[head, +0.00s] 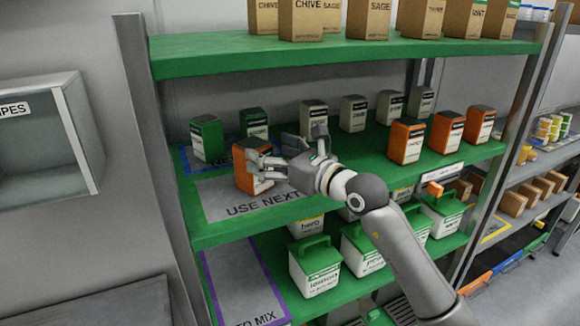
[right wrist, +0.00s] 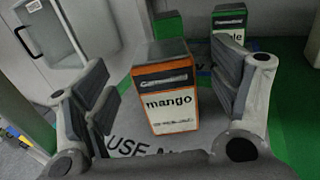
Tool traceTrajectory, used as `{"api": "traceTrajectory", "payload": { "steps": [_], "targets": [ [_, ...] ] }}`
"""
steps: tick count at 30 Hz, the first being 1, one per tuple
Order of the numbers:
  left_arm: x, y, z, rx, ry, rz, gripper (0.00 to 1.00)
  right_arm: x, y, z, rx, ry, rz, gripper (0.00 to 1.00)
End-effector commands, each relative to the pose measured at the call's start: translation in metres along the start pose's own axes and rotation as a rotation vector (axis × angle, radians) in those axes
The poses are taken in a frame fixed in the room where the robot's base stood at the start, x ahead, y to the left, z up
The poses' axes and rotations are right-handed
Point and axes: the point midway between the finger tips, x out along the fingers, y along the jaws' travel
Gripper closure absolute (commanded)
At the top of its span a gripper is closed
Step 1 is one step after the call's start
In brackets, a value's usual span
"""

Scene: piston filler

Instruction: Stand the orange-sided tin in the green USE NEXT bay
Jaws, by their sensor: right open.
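The orange-sided tin (head: 246,168) stands upright on the grey USE NEXT mat (head: 217,199) of the green middle shelf. In the right wrist view the tin (right wrist: 166,100) shows a white label reading "mango" and a dark top. My right gripper (head: 272,160) is open, with its fingers on either side of the tin. In the right wrist view a gap shows between the tin and each finger. In the head view my fingers hide part of the tin's right side. My left gripper is not in view.
Green-sided tins (head: 206,138) stand behind on a blue-edged mat. Several pale tins (head: 353,113) stand along the back, and more orange-sided tins (head: 408,142) to the right. The upper shelf (head: 330,50) overhangs. Lidded tubs (head: 314,265) stand below. A metal post (head: 150,130) borders the left.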

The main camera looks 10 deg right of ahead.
Motion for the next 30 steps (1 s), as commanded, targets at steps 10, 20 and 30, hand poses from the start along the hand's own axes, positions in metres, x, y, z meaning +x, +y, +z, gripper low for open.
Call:
{"api": "traceTrajectory", "payload": {
  "steps": [10,20,30],
  "targets": [
    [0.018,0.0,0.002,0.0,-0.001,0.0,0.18,-0.052,0.0,-0.002,0.0,0.0,0.0,0.18],
    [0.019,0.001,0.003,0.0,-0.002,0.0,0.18,-0.058,0.0,0.0,0.001,0.001,0.0,0.18],
    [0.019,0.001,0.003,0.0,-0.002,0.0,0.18,-0.058,0.0,0.0,0.001,0.001,0.0,0.18]
  ]
}}
